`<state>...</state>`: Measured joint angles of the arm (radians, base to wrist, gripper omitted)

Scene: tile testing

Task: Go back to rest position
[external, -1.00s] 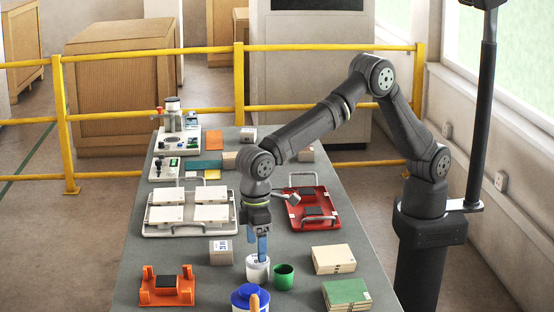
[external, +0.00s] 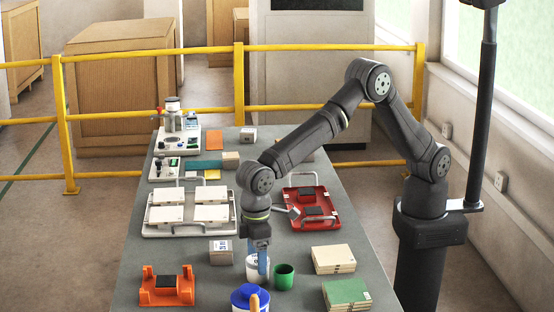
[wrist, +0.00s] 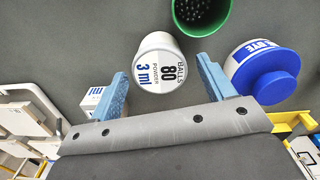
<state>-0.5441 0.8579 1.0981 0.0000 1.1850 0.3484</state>
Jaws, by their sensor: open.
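My gripper (external: 263,267) is open, with its blue fingers pointing down in front of a white cup (external: 251,268) and partly hiding it. In the wrist view, the cup (wrist: 158,68) carries the text "BALLS 80 POWDER 3 ml" and appears between the two spread fingertips of my gripper (wrist: 163,72). I cannot tell whether a finger touches it. No object is clamped between the fingers.
A green cup (external: 284,277) of dark balls stands right of the white cup. A blue-lidded dye jar (external: 246,297) stands close in front. A labelled cube (external: 221,252), a red tray (external: 325,217), a white tray (external: 160,230) and stacked tiles (external: 333,260) surround them.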

